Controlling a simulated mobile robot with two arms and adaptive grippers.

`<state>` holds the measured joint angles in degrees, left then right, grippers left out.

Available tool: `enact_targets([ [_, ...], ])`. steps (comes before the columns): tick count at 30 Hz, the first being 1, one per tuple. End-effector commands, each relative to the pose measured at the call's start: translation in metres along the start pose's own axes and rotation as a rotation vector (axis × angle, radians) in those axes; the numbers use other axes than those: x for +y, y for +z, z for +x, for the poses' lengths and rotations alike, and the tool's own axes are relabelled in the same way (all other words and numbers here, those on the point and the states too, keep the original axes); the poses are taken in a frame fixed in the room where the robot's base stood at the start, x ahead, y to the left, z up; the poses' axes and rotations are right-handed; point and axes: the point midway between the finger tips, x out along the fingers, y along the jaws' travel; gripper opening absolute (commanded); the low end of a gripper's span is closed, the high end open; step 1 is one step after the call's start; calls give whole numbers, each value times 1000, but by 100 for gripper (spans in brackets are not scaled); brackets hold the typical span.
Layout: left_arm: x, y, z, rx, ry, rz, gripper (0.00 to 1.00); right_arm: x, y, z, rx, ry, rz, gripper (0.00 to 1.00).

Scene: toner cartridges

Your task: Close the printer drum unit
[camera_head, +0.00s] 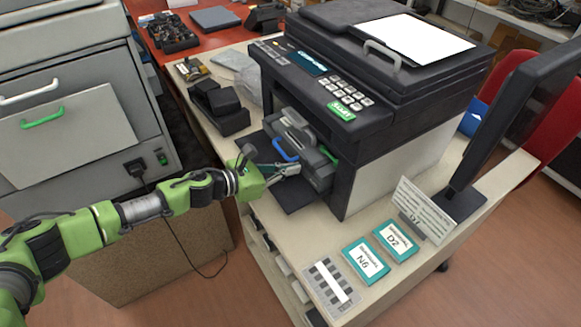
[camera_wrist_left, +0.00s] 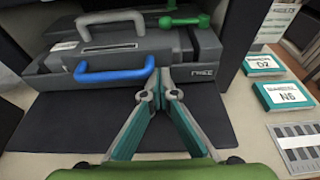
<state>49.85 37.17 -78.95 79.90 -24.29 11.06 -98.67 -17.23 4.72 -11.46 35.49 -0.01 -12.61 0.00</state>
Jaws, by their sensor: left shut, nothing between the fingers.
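The printer (camera_head: 350,90) is a large black and white machine on the table. Its dark grey drum unit (camera_head: 310,165) sticks out of the front opening, with a blue handle (camera_head: 284,150) on its front; in the left wrist view the drum unit (camera_wrist_left: 185,78) fills the upper half, with the blue handle (camera_wrist_left: 115,75) left of my fingers. My left gripper (camera_head: 294,169) is shut and empty, its fingertips (camera_wrist_left: 159,75) at the front face of the drum unit, right of the blue handle. Whether they touch it I cannot tell. My right gripper is out of view.
Teal-edged boxes (camera_head: 366,262) and a grey strip card (camera_head: 330,287) lie at the table's front right. A monitor (camera_head: 505,125) stands at the right. Black devices (camera_head: 217,105) sit left of the printer.

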Motion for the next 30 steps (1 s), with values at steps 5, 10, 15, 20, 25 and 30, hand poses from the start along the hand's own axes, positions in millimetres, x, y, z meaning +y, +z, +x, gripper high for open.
enact_targets([
  [5,0,0,0,0,0,0,0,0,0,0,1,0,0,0],
  [10,0,4,12,-2,-2,3,0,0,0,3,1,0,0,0],
  [15,0,14,49,-3,-2,3,0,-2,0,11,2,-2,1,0],
  [20,0,23,78,-2,-1,3,0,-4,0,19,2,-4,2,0],
  [25,0,28,90,0,0,2,0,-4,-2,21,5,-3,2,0],
  [30,0,30,91,-2,0,1,0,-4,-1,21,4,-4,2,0],
])
